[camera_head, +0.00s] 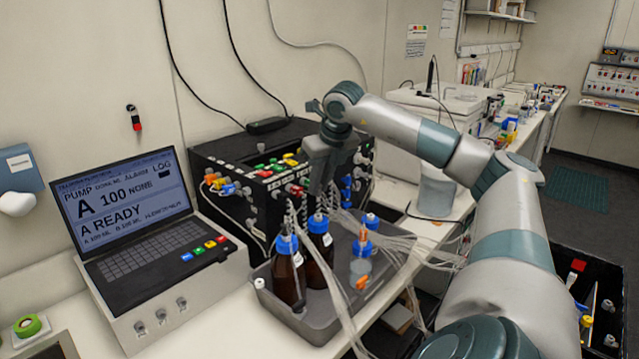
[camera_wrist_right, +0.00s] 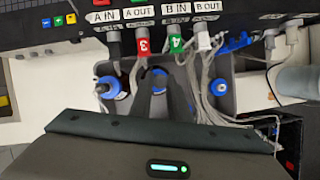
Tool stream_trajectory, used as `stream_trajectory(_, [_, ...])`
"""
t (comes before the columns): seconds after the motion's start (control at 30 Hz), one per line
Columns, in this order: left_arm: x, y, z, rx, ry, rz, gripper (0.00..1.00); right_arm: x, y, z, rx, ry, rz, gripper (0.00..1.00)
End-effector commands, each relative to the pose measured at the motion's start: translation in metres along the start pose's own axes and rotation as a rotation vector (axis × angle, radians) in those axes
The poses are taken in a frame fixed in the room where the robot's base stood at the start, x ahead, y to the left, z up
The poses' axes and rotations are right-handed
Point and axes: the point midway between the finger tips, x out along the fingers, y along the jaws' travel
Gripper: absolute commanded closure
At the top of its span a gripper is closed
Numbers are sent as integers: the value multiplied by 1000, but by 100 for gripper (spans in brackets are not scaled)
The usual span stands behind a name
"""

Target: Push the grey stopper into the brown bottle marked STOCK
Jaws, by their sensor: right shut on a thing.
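My right gripper (camera_head: 318,190) points down above the middle brown bottle (camera_head: 319,262), close over its blue collar (camera_head: 318,223). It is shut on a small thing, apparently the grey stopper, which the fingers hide. In the right wrist view the fingers (camera_wrist_right: 158,85) stand over a blue ring (camera_wrist_right: 157,74); I cannot tell whether the held thing touches the bottle mouth. Another brown bottle (camera_head: 289,277) with a blue cap stands to the left. No STOCK mark can be read on either bottle. My left gripper is not in view.
The bottles stand in a grey tray (camera_head: 310,328) with a clear blue-capped bottle (camera_head: 361,266). Loose clear tubes (camera_head: 402,245) hang across the tray's right side. A black pump unit (camera_head: 235,160) stands behind, and a laptop-like console (camera_head: 150,240) stands at left.

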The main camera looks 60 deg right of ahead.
Motion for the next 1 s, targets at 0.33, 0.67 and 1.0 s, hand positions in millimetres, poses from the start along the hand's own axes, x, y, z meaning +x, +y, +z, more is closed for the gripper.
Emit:
stream_trajectory(0.33, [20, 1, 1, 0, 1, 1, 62, 20, 0, -8, 0, 1, 0, 100])
stream_trajectory(0.67, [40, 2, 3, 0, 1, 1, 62, 40, 0, -17, 0, 0, 0, 100])
stream_trajectory(1.0, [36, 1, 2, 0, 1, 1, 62, 36, 1, -16, 0, 0, 0, 100])
